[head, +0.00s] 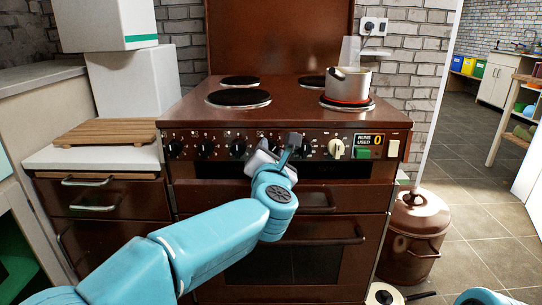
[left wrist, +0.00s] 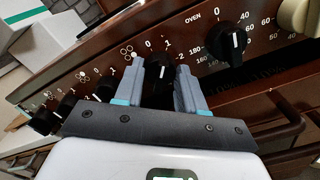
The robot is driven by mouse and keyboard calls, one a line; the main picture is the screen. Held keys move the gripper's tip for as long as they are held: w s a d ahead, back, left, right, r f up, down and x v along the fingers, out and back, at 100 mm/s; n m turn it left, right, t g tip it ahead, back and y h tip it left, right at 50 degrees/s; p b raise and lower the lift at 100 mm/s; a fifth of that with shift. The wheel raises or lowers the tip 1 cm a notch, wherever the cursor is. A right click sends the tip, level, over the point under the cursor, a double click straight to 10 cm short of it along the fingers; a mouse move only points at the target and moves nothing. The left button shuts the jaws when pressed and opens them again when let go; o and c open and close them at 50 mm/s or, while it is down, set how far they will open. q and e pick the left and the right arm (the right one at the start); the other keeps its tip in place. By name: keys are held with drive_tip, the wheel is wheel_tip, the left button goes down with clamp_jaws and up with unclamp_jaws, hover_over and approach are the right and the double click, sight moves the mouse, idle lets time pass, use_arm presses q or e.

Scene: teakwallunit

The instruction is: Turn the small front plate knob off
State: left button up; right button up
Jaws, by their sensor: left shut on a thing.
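The brown stove (head: 190,110) has a row of black knobs along its front panel. My left gripper (head: 281,146) reaches the panel just right of its middle. In the left wrist view, its two fingers (left wrist: 160,82) stand on either side of a black knob (left wrist: 158,70) and are shut on it. The numbers 0, 1 and 2 are printed around this knob. A white mark shows on it, seemingly near the 1, but the fingers partly hide the knob. The front right plate (head: 347,104) glows red under a pot (head: 348,84). My right gripper is not in view.
The oven knob (left wrist: 232,45) is close on the right of the fingers, with a cream knob (head: 336,149) beyond it. Another black knob (left wrist: 105,88) is on the left. Oven handles (head: 315,240) stick out below. A brown bin (head: 413,235) stands at the right.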

use_arm(q)
drive_tip(key=shift+n, duration=3.6)
drive_tip(key=o, duration=1.1)
drive_tip(key=shift+c, duration=0.2)
drive_tip(key=shift+s, duration=0.15)
drive_tip(key=s+p, duration=0.1)
drive_tip(key=s, duration=1.5)
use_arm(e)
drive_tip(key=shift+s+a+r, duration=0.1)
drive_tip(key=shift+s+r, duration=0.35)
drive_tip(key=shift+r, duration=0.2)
